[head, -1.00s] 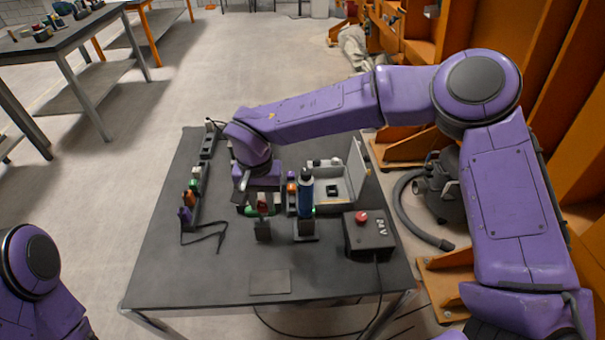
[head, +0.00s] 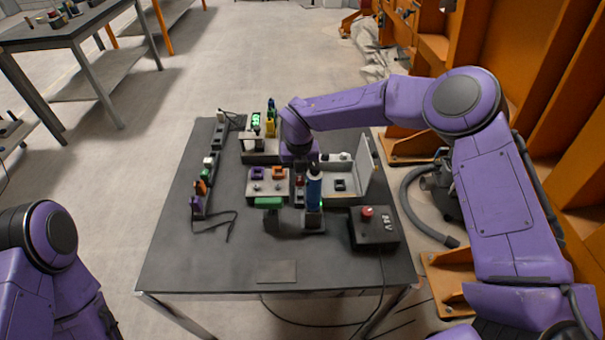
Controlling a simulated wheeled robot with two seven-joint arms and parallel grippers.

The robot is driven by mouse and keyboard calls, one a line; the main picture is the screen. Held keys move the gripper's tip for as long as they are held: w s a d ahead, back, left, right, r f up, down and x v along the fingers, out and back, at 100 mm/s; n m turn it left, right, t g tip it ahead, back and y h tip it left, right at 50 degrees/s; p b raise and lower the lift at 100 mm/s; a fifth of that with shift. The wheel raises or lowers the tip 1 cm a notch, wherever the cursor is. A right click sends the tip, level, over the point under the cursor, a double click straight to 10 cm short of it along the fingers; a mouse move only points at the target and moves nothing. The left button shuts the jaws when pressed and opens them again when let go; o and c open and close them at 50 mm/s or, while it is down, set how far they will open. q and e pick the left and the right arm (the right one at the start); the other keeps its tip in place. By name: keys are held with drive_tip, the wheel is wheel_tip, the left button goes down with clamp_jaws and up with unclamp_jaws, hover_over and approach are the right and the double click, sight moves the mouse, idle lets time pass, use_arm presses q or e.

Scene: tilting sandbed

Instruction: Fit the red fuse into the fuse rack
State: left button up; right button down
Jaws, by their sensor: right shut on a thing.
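My right gripper (head: 300,164) is over the middle of the table, just left of the blue bottle. It is shut, and the red fuse is most likely what it holds; its jaws and the fuse are largely hidden by the wrist. A small red patch (head: 299,181) shows just below the gripper; I cannot tell whether it is the held fuse. A low grey block (head: 267,188) with purple and orange pieces on top lies left of the gripper and looks like the fuse rack. My left gripper is out of view.
A blue bottle (head: 314,187) stands close to the right gripper. A green-topped stand (head: 268,203) is in front of the grey block. An open grey case (head: 350,185) and a red-button box (head: 373,228) are at right.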

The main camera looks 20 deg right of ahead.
sight(300, 188)
drive_tip(key=shift+f+m, duration=0.1)
drive_tip(key=shift+m, duration=0.3)
drive_tip(key=shift+f+b, duration=1.75)
drive_tip(key=shift+f, duration=0.45)
drive_tip(key=shift+f, duration=0.15)
drive_tip(key=shift+d+f+b, duration=0.1)
drive_tip(key=shift+f+b, duration=0.2)
drive_tip(key=shift+b, duration=0.1)
drive_tip(key=shift+f+b, duration=0.65)
drive_tip(key=shift+f, duration=0.2)
drive_tip(key=c, duration=0.7)
unclamp_jaws()
drive_tip(key=shift+r, duration=0.1)
